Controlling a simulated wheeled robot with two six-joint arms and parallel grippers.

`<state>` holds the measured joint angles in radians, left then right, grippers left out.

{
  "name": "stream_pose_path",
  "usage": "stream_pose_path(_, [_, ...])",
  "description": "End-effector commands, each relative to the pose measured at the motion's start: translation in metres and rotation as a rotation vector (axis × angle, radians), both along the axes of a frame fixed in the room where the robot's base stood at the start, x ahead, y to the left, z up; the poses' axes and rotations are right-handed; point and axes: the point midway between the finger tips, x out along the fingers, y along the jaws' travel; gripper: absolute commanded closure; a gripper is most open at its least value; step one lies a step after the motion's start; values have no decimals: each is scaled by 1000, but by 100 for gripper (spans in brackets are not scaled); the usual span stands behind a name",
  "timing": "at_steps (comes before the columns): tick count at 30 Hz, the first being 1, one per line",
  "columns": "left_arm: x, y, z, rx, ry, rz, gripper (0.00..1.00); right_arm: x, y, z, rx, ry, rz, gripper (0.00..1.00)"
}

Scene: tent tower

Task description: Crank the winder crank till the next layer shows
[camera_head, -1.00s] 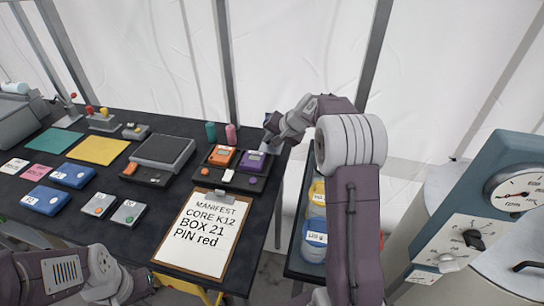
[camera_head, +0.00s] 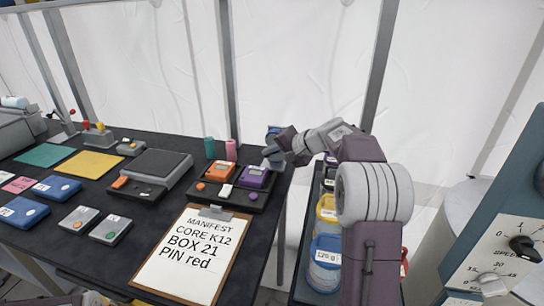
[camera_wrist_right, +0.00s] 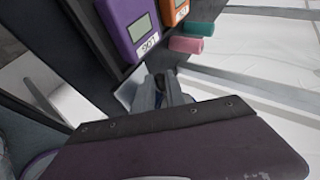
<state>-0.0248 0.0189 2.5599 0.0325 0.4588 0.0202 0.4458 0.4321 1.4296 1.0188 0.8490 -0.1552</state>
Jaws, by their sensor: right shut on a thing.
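My right gripper (camera_head: 275,158) is at the right edge of the black table, just beyond the purple box (camera_head: 254,176). It is shut on a small part there that I take to be the winder crank; the gripper hides most of it. In the right wrist view the gripper (camera_wrist_right: 161,91) points at the table edge, with a pale grey piece (camera_wrist_right: 130,92) beside its fingers. I cannot make out the winder or any layer. Of my left arm only a bit shows at the bottom edge; its fingers are out of frame.
The manifest clipboard (camera_head: 152,274) lies at the table's front right. An orange box (camera_head: 220,171) and green and pink cylinders (camera_head: 231,150) stand near my right gripper. Lidded tubs (camera_head: 324,262) stand in a shelf below my right arm. A blue panel (camera_head: 516,205) with a SPEED dial is at far right.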

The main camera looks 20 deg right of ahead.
Motion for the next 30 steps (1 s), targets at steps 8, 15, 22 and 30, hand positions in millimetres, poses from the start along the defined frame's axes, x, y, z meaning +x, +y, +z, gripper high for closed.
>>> stream_pose_path(8, [0,0,0,0,0,0,100,0,1,0,0,0,1,62])
stream_pose_path(15, [0,0,0,0,0,0,100,0,0,1,-1,0,1,62])
stream_pose_path(22, [0,0,5,0,0,0,100,-29,-15,25,-3,-3,-3,62])
stream_pose_path(30, [0,0,10,0,0,0,100,-64,-30,50,0,0,-1,62])
